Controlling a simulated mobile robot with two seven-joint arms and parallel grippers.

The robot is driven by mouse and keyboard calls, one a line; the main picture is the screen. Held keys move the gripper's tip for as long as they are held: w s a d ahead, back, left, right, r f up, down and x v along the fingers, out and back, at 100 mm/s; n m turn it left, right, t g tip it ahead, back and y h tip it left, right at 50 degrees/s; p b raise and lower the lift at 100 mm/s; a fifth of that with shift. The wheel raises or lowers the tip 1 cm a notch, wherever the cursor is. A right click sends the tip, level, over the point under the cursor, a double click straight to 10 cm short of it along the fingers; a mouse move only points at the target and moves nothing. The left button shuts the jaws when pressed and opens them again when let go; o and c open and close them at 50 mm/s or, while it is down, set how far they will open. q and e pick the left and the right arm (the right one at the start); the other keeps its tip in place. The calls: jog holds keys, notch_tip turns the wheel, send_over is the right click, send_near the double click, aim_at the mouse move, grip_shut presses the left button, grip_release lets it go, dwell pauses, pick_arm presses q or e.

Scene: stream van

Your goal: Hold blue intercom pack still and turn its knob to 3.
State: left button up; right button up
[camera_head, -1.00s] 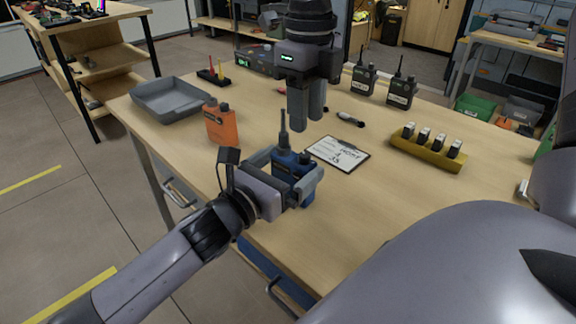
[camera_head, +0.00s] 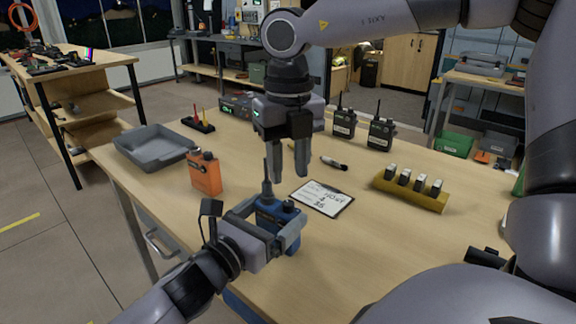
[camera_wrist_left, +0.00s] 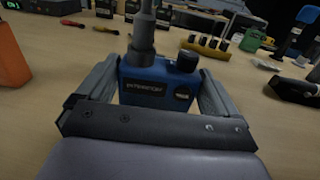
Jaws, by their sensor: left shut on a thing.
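The blue intercom pack (camera_head: 282,219) stands upright near the table's front edge, with its dark antenna pointing up. The left wrist view shows its front (camera_wrist_left: 150,87) with a label, a round dial and a black knob (camera_wrist_left: 187,61) on top. My left gripper (camera_head: 273,222) is shut on the pack, one finger on each side; its fingers also show in the left wrist view (camera_wrist_left: 158,95). My right gripper (camera_head: 289,178) hangs pointing down above the table, just behind and above the pack. Its two fingers are slightly apart with nothing between them. The knob's setting is too small to read.
An orange pack (camera_head: 205,176) and a grey tray (camera_head: 152,146) stand to the left. A clipboard (camera_head: 321,198) lies right of the blue pack. A yellow charger rack (camera_head: 410,195) and two black radios (camera_head: 380,134) stand further right.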

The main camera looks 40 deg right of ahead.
aim_at(288, 202)
jog(key=shift+f, duration=3.1)
jog(key=n, duration=1.2)
jog(key=shift+r+n, duration=0.1)
jog(key=shift+n, duration=0.2)
jog(key=c, duration=0.6)
